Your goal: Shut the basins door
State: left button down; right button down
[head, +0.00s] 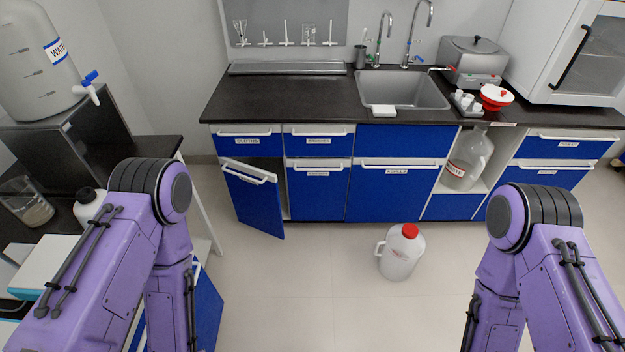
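The blue cabinet door (252,203) at the lower left of the sink counter stands partly open, swung out toward me. It has a white handle (249,172) along its top edge, and its hinge side is at the left. Its label is too small to read. The sink basin (403,90) is set in the black counter to the right. My two purple arms show at the lower left and lower right, well short of the door. Both grippers are out of the picture.
A white jug with a red cap (401,252) stands on the floor before the cabinets. A waste jug (468,160) sits in an open niche. A side table with a water tank (42,62) is at the left. The middle floor is otherwise clear.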

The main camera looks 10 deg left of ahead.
aim_at(254, 193)
jog(key=z, duration=0.25)
jog(key=i, duration=1.85)
jog(key=u, duration=2.7)
